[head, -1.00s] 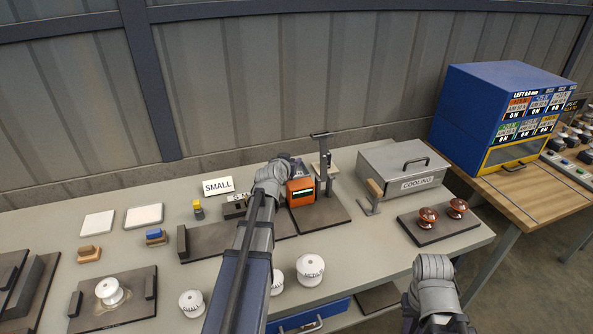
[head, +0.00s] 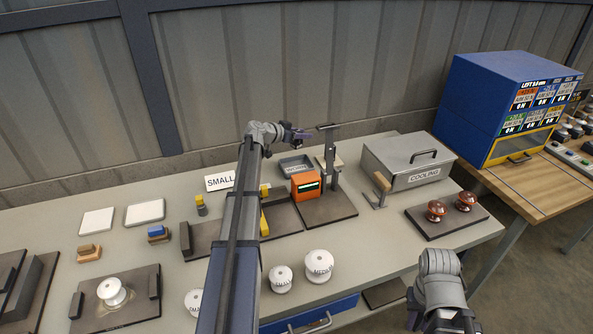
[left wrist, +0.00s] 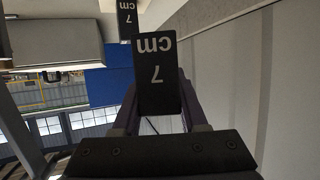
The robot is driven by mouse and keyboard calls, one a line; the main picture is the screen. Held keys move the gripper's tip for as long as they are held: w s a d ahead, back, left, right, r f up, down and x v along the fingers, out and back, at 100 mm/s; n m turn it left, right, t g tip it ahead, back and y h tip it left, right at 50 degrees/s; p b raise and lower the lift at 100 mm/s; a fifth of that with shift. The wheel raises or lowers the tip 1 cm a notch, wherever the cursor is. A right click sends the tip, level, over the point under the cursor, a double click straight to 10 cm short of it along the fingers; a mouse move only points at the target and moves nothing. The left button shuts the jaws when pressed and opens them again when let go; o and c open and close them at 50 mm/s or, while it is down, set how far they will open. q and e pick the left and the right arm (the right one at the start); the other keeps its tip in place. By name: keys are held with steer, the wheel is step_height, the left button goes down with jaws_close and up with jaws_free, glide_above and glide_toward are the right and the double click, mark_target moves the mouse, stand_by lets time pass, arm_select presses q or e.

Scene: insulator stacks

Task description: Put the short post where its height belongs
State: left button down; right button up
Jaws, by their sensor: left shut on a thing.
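My left gripper (head: 298,134) is raised over the back of the bench, left of the top of a dark upright stand (head: 329,150). In the left wrist view its fingers (left wrist: 158,110) are shut on a black block (left wrist: 155,75), which I take as the short post, marked "7 cm" upside down. A second black piece (left wrist: 127,18) with the same mark shows beyond it; I cannot tell whether it belongs to the stand. In the head view the held block is not clear. My right gripper (head: 458,320) is at the bottom edge, its jaws not readable.
A "COOLING" box (head: 408,160) is to the right. White spools (head: 319,264) line the front; brown insulators (head: 436,211) sit on a dark plate. A "SMALL" sign (head: 219,181) is partly hidden by my arm.

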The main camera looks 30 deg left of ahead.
arm_select(q)
steer(key=shift+f+b, duration=5.1)
steer(key=shift+f, duration=0.05)
steer(key=shift+r, duration=0.15)
steer(key=shift+c, duration=2.2)
jaws_free()
